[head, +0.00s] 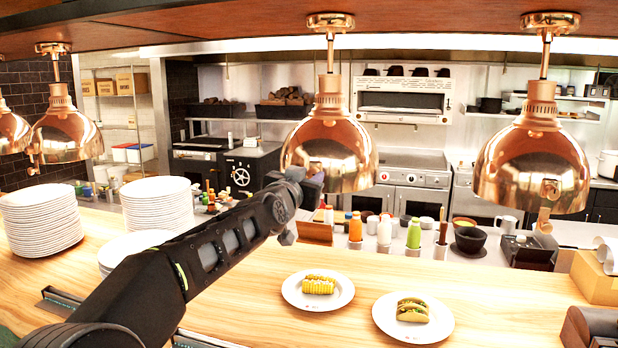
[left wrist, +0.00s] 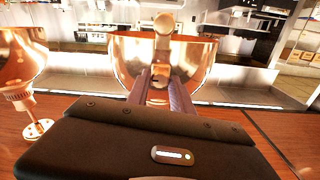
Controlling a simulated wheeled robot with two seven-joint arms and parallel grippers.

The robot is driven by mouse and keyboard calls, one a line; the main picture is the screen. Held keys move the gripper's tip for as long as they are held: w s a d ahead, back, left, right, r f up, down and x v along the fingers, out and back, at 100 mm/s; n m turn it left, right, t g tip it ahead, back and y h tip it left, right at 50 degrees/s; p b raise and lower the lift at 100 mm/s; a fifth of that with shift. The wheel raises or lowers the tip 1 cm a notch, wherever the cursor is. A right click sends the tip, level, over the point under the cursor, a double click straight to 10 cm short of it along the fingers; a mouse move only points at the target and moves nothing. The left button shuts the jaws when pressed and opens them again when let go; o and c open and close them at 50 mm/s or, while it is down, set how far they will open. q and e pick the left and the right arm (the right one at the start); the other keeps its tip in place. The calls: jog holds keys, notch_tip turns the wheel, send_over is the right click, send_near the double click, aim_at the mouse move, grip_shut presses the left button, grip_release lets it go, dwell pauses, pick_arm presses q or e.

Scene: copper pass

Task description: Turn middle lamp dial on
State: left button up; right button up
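The middle copper lamp (head: 331,150) hangs from the wooden overhead shelf. My left gripper (head: 306,186) is raised at the lower left side of its shade and hides that lamp's dial in the head view. In the left wrist view, the picture is upside down, and the lamp's copper shade (left wrist: 125,55) fills the middle. The dial (left wrist: 164,24) shows as a copper lever with a round end, in line with the fingers. My left gripper's two dark fingers (left wrist: 161,85) lie around the dial's near part; whether they touch it is unclear. My right gripper is out of view.
Another copper lamp (head: 533,165) hangs at the right and one (head: 66,130) at the left. A corn plate (head: 318,303) and a taco plate (head: 388,325) lie in front, with sauce bottles behind.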

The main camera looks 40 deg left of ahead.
pick_arm(q)
grip_shut()
jog(key=shift+n, duration=0.4)
jog(key=shift+n+b, duration=0.4)
jog(key=shift+n, duration=0.7)
jog(key=n, duration=0.4)
jog(key=shift+f+n+b, duration=0.1)
jog(key=shift+n+b, duration=0.2)
jog(key=shift+b, duration=0.05)
jog(key=n, duration=0.5)
jog(key=shift+n, duration=0.3)
jog(key=n, duration=0.5)
jog(key=shift+b, duration=0.4)
